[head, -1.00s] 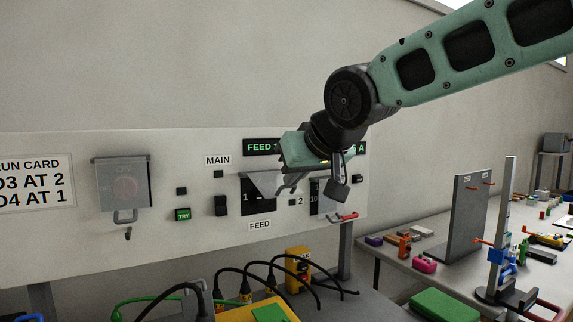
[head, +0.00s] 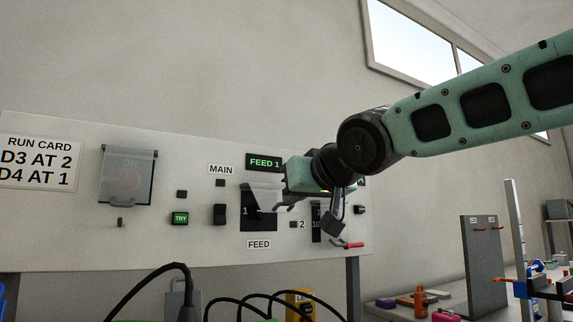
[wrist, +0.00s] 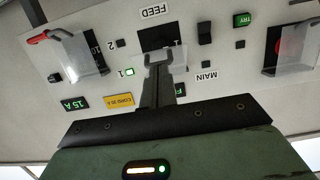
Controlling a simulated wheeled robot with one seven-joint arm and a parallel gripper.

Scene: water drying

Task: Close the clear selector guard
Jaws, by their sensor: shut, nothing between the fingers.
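A clear guard flap (head: 266,192) sits over the black FEED selector (head: 250,216) on the white panel, and it stands out from the panel. In the wrist view the FEED selector (wrist: 157,37) is just beyond my fingertips, and faint clear sheet edges show beside them. My gripper (head: 284,207) is shut and empty, in front of the FEED selector at the flap's right edge. It also shows in the wrist view (wrist: 166,60). I cannot tell whether it touches the flap. A second clear guard (wrist: 80,57) covers a dial at the panel's right; my wrist partly hides it in the head view.
A larger clear cover (head: 128,176) is over the red ON button at the left. A red-tipped lever (head: 350,244) juts out below the right dial. Black cables (head: 240,302) arch below the panel. A bench with a grey upright board (head: 480,265) stands to the right.

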